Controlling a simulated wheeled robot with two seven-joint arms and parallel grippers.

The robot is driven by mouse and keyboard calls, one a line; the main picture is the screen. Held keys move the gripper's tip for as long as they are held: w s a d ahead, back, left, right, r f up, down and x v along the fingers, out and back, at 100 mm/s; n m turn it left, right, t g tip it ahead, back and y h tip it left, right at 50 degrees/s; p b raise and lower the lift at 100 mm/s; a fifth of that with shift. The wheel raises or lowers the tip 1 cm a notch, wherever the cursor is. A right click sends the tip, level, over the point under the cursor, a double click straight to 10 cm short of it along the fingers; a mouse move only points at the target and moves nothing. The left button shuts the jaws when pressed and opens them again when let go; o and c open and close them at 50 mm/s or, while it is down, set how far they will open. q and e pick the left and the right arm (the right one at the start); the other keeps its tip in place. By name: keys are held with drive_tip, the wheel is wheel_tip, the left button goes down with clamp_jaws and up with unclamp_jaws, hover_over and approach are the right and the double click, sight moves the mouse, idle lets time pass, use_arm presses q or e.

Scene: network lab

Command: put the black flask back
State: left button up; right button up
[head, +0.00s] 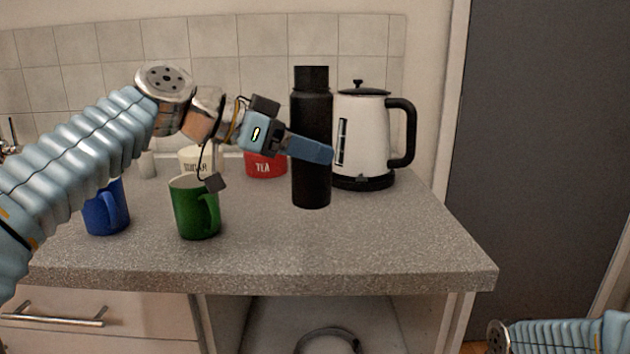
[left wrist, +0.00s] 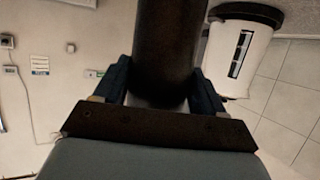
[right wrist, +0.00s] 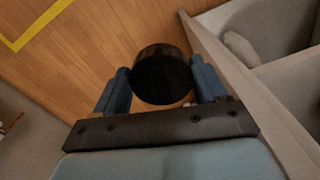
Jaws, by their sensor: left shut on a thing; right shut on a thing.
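The black flask (head: 311,120) is upright over the front-middle of the worktop, in front of the white kettle. I cannot tell whether its base touches the worktop. My left gripper (head: 312,149) is shut on its body, coming from the left. In the left wrist view the flask (left wrist: 168,45) stands between both fingers. In the right wrist view my right gripper (right wrist: 162,88) is shut on a short black cylinder (right wrist: 160,72), held above a wooden floor. The right gripper is outside the head view.
The white kettle (head: 361,130) stands right behind the flask. A green mug (head: 194,212), a blue mug (head: 104,212), a red TEA tin (head: 265,165) and a SUGAR tin (head: 192,158) stand to the left. The worktop (head: 400,240) is clear at front right.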

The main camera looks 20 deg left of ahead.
sight(314, 178)
use_arm(q)
drive_tip(key=shift+w+d+f, duration=0.25)
drive_tip(key=shift+w+f, duration=0.25)
drive_tip(key=shift+f, duration=0.1)
drive_tip(key=shift+w+d+f, duration=0.2)
drive_tip(key=shift+w+f, duration=0.25)
drive_tip(key=shift+f, duration=0.1)
drive_tip(key=shift+w+d+f, duration=0.1)
drive_tip(key=shift+w+f, duration=0.05)
drive_tip(key=shift+f, duration=0.8)
drive_tip(key=shift+w+f, duration=0.15)
drive_tip(key=shift+f, duration=0.8)
drive_tip(key=shift+f+b, duration=0.15)
drive_tip(key=shift+b, duration=0.2)
drive_tip(key=o, duration=1.5)
drive_tip(key=shift+o, duration=0.2)
drive_tip(key=shift+s+r, duration=0.1)
drive_tip(key=shift+r, duration=0.1)
drive_tip(key=v, duration=1.2)
drive_tip(key=shift+b, duration=0.3)
